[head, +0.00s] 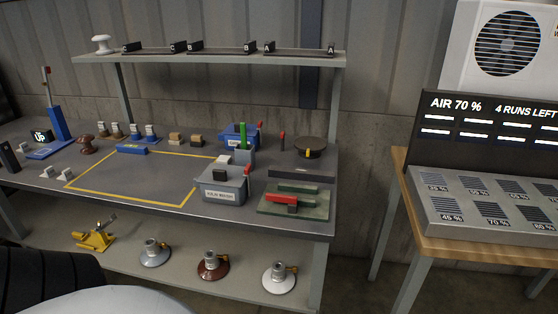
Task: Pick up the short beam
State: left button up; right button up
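No part is marked as the short beam, so I cannot tell for certain which one it is. A short blue bar (131,149) with a yellow patch lies at the back edge of the yellow outline on the workbench (120,172). On the upper shelf (220,61), black end blocks lettered C (128,47), B (195,47) and A (269,47) stand in pairs, with thin dark strips between them. A dark bar (300,176) lies at the bench's right side. Neither gripper is in view.
Grey boxes (226,183), a green plate with a red handle (281,199) and a round dark disc (310,147) crowd the bench's right. The yellow-outlined area is mostly clear. Insulator bases (212,262) stand on the lower shelf. A second table (440,236) with a panel is at right.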

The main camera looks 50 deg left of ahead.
aim_at(303, 173)
jog(key=u, duration=0.85)
jog(key=i, duration=0.8)
jog(key=u, duration=0.85)
